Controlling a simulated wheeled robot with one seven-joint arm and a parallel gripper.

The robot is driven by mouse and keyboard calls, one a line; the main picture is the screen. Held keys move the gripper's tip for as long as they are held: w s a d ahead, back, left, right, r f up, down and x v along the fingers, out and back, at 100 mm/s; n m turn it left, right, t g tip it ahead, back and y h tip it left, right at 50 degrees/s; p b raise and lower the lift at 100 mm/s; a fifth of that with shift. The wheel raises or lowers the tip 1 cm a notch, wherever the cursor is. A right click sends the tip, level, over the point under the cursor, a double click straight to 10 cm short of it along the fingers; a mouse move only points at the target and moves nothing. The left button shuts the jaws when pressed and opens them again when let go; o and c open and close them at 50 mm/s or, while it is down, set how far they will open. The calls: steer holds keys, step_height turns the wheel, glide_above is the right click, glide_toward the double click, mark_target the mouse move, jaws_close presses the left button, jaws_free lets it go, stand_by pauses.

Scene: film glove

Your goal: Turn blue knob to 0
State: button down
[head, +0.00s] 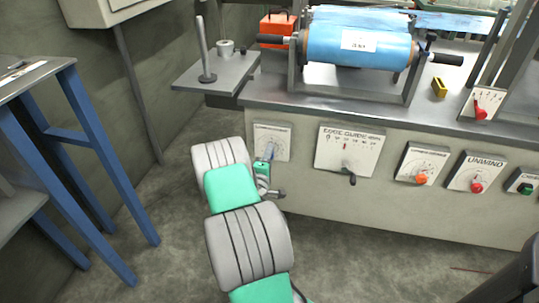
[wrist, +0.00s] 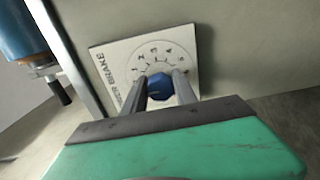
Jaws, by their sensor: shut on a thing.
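The blue knob (wrist: 160,87) sits on a white dial plate (wrist: 190,44) with a ring of numbers and lettering ending in "BRAKE". My gripper (wrist: 161,92) is shut on the knob, with one grey finger on each side of it. In the head view the same plate (head: 282,141) is at the left end of the machine's front panel, and my gripper (head: 268,152) reaches it from the left. The fingers and arm hide part of the plate there. I cannot read which number the knob points to.
To the right on the panel are the edge guide plate (head: 350,138) with a black handle, an orange knob (head: 421,179), a red unwind knob (head: 476,187) and a green button (head: 525,188). A blue roll (head: 345,50) lies above. A blue-legged table (head: 100,165) stands at left.

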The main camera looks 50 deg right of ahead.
steer(key=shift+s, duration=0.1)
steer(key=c, duration=1)
jaws_free()
steer(key=v, duration=0.7)
steer(key=shift+a, duration=0.4)
steer(key=shift+s, duration=0.15)
